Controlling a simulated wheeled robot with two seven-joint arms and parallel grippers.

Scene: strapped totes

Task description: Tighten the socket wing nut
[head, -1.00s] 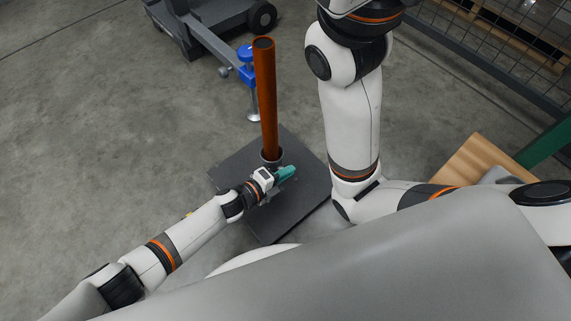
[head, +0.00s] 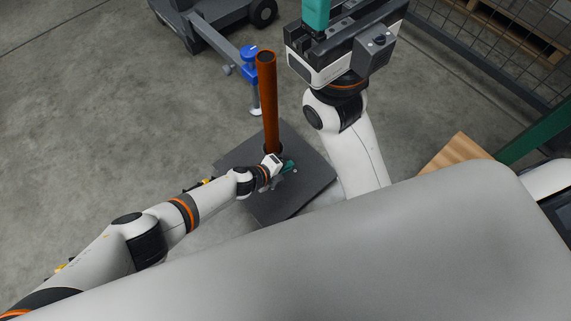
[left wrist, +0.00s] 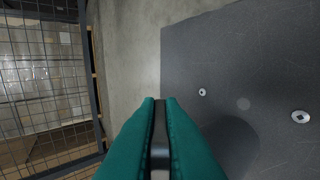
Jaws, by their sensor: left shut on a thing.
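An orange-brown post (head: 267,95) stands upright in a dark socket (head: 281,151) on a dark square base plate (head: 310,190). My left gripper (head: 287,167) is low beside the socket, on the near side of the post. In the left wrist view its teal fingers (left wrist: 160,125) are closed on a narrow dark and grey metal piece (left wrist: 160,150), which looks like the socket wing nut. The fingers hide most of it. My right gripper (head: 316,15) is high up at the top edge, away from the socket. Its fingertips are cut off.
A blue clamp-like part (head: 249,62) on a grey wheeled frame (head: 205,30) stands just behind the post. Bolt heads (left wrist: 300,116) show on the plate. A mesh fence (head: 500,70) and wooden board (head: 455,155) are at the right. The floor at left is clear.

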